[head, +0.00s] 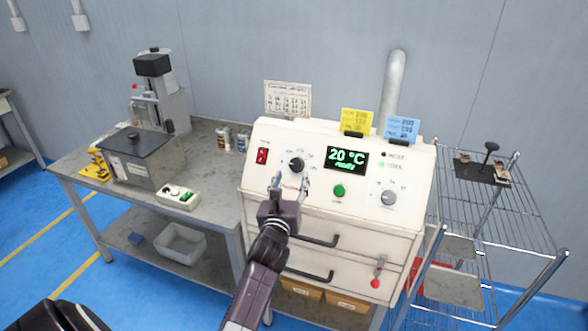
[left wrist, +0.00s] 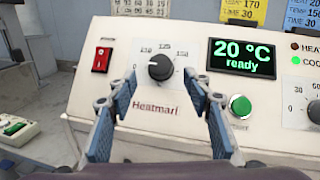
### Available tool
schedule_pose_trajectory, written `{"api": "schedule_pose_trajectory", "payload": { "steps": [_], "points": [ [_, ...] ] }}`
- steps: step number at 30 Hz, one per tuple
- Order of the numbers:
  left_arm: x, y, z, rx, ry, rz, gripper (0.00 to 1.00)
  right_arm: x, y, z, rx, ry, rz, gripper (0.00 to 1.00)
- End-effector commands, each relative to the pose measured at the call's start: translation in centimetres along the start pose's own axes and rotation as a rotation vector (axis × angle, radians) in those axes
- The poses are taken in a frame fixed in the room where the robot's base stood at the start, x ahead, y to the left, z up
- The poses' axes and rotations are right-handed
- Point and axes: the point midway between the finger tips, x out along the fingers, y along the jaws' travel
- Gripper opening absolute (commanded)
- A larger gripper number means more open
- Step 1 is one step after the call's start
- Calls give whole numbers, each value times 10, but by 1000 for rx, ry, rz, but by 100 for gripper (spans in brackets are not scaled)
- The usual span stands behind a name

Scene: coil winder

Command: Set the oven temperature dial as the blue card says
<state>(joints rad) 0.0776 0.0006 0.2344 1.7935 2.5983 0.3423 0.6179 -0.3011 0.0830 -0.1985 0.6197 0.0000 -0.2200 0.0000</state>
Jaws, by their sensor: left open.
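The oven's temperature dial is a black round knob (head: 296,165) at the left of the white sloping panel, with a printed scale around it. In the left wrist view the dial (left wrist: 160,67) has a small pale mark on its upper left. The green display (head: 347,159) reads 20 °C, ready. The blue card (head: 401,128) stands on top of the oven at right; its small print is only partly legible. My left gripper (head: 290,186) is open in front of and just below the dial, its fingers (left wrist: 161,88) spread either side and apparently not touching it. My right gripper is not in view.
A yellow card (head: 357,122) stands left of the blue one. The panel also has a red switch (head: 262,156), a green button (head: 339,191) and a grey dial (head: 388,197). Oven drawer handles lie below. A bench (head: 222,195) is at left, a wire rack (head: 490,235) at right.

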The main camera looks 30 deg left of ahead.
Motion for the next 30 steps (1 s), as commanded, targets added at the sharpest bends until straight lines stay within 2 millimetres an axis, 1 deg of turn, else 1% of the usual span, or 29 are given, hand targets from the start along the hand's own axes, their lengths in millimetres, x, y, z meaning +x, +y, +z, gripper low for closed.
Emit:
{"api": "schedule_pose_trajectory", "payload": {
  "steps": [1, 3, 9, 13, 21, 30],
  "points": [
    [9, 0, 2, 0, 0, 1, 46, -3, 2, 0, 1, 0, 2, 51],
    [19, 0, 2, 0, 0, 1, 46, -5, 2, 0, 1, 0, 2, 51],
    [40, 0, 1, 2, 0, 0, 46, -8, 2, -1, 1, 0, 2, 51],
    [45, 0, 0, 2, 0, 0, 46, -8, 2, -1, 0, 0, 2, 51],
    [46, 0, 0, 3, 0, 0, 46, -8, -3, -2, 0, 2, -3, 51],
    [46, 0, 0, 3, -1, 0, 13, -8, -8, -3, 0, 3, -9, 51]
  ]
}}
